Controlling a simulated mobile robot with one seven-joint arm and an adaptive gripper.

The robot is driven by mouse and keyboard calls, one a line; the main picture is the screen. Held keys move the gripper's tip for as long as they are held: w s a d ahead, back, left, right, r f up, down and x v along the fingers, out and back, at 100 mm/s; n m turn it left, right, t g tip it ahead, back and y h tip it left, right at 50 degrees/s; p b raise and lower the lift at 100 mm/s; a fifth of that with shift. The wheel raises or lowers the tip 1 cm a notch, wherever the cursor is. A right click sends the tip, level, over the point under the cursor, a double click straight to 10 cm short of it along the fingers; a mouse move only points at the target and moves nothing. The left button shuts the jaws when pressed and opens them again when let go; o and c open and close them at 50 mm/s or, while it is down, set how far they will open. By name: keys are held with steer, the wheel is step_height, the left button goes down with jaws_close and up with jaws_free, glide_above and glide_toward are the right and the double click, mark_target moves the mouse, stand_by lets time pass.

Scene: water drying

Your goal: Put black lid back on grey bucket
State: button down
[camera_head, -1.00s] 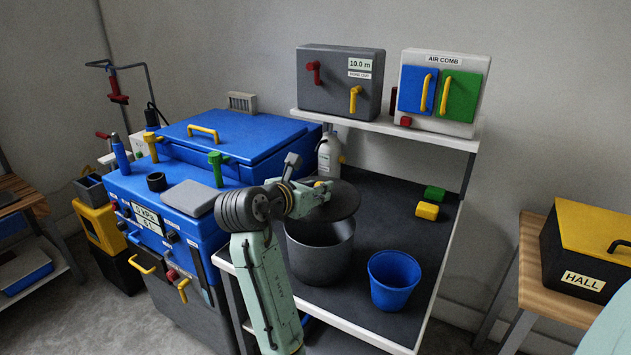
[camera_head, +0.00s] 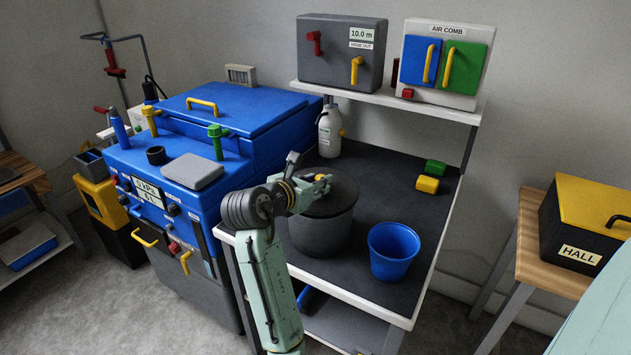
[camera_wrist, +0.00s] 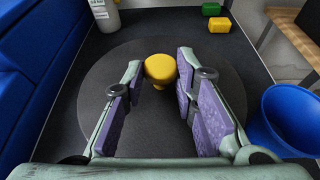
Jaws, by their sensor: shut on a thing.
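The black lid (camera_head: 341,202) lies level over the mouth of the grey bucket (camera_head: 322,236), which stands on the dark bench top. From here it looks in contact with the rim, but my gripper hides part of the far and left edge, so I cannot tell if it is fully seated. My gripper (camera_head: 322,181) is shut on the lid's yellow knob (camera_wrist: 160,69), which sits between the purple finger pads in the wrist view. The lid (camera_wrist: 160,115) fills the middle of that view and hides the bucket beneath.
A blue bucket (camera_head: 393,250) stands close on the right. A green block (camera_head: 435,167) and a yellow block (camera_head: 427,185) lie behind it. A white bottle (camera_head: 329,132) stands at the back left. The blue machine (camera_head: 235,125) borders the bench's left side; a shelf (camera_head: 395,95) hangs above.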

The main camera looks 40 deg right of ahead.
steer(key=shift+f, duration=0.55)
steer(key=c, duration=1.2)
jaws_free()
